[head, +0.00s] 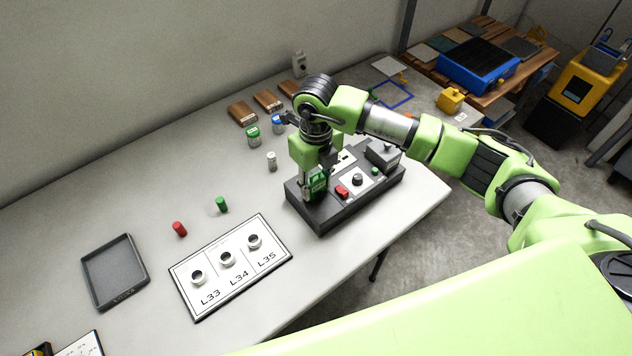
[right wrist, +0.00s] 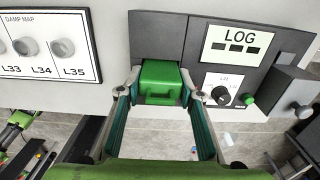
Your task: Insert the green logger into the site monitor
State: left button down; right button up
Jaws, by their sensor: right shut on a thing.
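The site monitor (head: 352,211) is a dark grey box near the front edge of the table. It bears a light panel, a dial, a red button and a green button. In the right wrist view the monitor (right wrist: 203,50) shows a screen reading LOG. The green logger (right wrist: 160,82) is a block with a handle, between the fingers of my right gripper (right wrist: 160,93), which is shut on it. In the head view the logger (head: 317,182) is at the monitor's left end. How deep it sits there is hidden. My left gripper is out of view.
A white board (head: 191,275) with sockets L33, L34 and L35 lies left of the monitor. Jars and brown blocks (head: 242,112) stand behind. A blue crate (head: 478,66) is on a side bench.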

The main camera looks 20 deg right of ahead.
jog(key=o, duration=1.2)
notch_tip(320, 180, up, 12)
jog(key=shift+r, duration=0.1)
